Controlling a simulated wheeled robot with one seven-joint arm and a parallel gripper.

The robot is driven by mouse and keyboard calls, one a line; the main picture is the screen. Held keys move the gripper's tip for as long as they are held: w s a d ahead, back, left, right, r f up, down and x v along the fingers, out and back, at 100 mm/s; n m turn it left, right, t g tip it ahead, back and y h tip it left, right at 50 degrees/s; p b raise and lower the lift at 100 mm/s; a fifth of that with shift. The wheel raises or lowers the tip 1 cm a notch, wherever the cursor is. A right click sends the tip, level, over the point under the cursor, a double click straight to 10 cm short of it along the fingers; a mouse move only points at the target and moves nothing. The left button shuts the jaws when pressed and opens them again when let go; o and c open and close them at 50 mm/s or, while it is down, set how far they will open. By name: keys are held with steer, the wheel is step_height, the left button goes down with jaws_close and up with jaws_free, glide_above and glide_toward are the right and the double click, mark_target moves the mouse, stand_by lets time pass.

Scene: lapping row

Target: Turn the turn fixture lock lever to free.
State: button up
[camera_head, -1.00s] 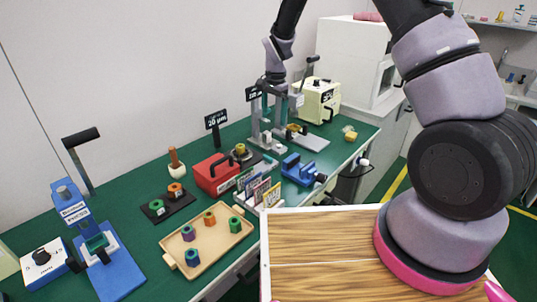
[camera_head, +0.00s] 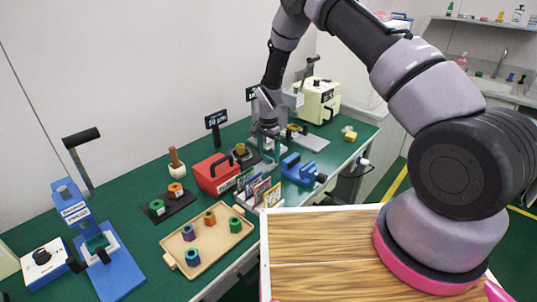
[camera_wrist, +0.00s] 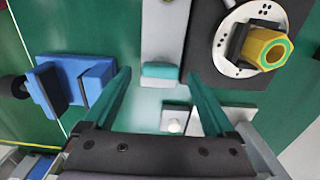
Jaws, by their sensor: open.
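My gripper (camera_wrist: 158,75) is open, its two teal fingers spread apart with nothing held between them. In the head view my gripper (camera_head: 268,138) is low over the back of the green bench, among the grey stands. In the wrist view a grey bar with a teal end (camera_wrist: 160,70) shows between the fingertips; I cannot tell whether it is the lock lever. Right of it, a dark base carries a white round plate (camera_wrist: 228,50) with a yellow-green hex piece (camera_wrist: 268,48) and a black block (camera_wrist: 238,42). No lever can be clearly named.
A blue vise (camera_head: 300,168) stands beside my gripper, also at left in the wrist view (camera_wrist: 75,85). A white knob (camera_wrist: 174,125) sits near the fingers. A red box (camera_head: 218,175), card rack (camera_head: 262,192) and wooden tray (camera_head: 208,243) stand nearer. A cream machine (camera_head: 318,100) stands behind.

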steer(key=shift+f, duration=0.25)
steer(key=c, duration=1.4)
